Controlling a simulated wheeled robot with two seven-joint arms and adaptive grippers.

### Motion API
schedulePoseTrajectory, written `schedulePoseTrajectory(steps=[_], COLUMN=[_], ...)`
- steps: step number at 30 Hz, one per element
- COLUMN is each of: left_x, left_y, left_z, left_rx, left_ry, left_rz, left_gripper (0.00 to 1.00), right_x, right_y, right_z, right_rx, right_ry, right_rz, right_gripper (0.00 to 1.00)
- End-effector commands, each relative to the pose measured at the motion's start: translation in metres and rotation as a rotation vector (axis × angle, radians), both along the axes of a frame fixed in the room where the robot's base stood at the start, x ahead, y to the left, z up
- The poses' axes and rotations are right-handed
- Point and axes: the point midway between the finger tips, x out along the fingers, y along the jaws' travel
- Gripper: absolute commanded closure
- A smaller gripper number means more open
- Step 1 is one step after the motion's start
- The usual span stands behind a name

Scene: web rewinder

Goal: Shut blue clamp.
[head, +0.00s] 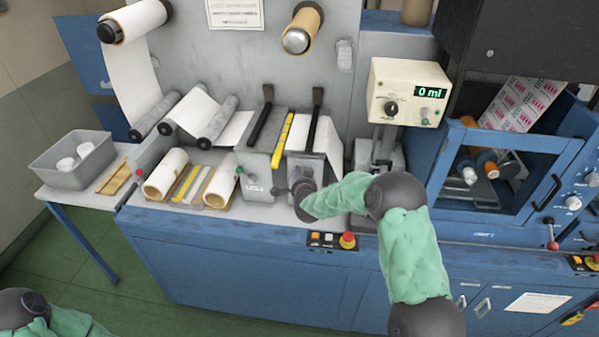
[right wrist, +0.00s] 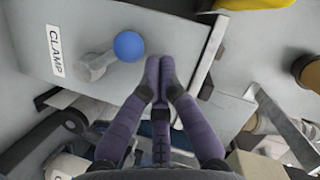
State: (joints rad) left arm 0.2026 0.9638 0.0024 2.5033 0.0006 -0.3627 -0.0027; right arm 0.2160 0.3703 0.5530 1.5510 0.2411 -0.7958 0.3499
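The blue clamp's round blue knob (right wrist: 129,46) sits on a short grey lever (right wrist: 97,66) in the right wrist view. The lever is fixed to a grey panel beside a white CLAMP label (right wrist: 55,50). My right gripper (right wrist: 160,68) has its fingers together with nothing visible between them. Its tips are just right of the knob, close to it; I cannot tell whether they touch. In the head view the right gripper (head: 303,192) is in front of the grey splice table, and I cannot make out the blue knob there. My left gripper is out of view.
A green-knobbed lever (head: 240,170) is on the panel to the left. Paper rolls (head: 165,175) lie on the bench further left. A button panel (head: 330,240) is on the bench front below.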

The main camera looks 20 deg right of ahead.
Motion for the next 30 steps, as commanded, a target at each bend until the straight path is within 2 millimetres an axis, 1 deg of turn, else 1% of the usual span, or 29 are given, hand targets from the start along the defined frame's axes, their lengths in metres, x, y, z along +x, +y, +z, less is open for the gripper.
schedulePoseTrajectory(steps=[5, 15, 21, 25, 30], left_x=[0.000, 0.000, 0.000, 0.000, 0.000], left_y=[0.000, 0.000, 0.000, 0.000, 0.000], left_z=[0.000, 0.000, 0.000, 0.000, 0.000], left_rx=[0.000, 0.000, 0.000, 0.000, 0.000], left_ry=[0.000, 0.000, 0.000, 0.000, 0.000], left_rz=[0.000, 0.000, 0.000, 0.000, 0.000], left_gripper=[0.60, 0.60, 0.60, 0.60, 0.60], right_x=[-0.015, -0.068, -0.094, -0.104, -0.109], right_y=[0.005, 0.023, 0.032, 0.036, 0.037], right_z=[0.005, 0.019, 0.026, 0.027, 0.028], right_rx=[0.000, 0.000, 0.000, 0.000, 0.000], right_ry=[0.000, -0.001, -0.001, 0.001, 0.000], right_rz=[0.001, 0.000, 0.001, 0.001, 0.000], right_gripper=[1.00, 1.00, 1.00, 1.00, 1.00])
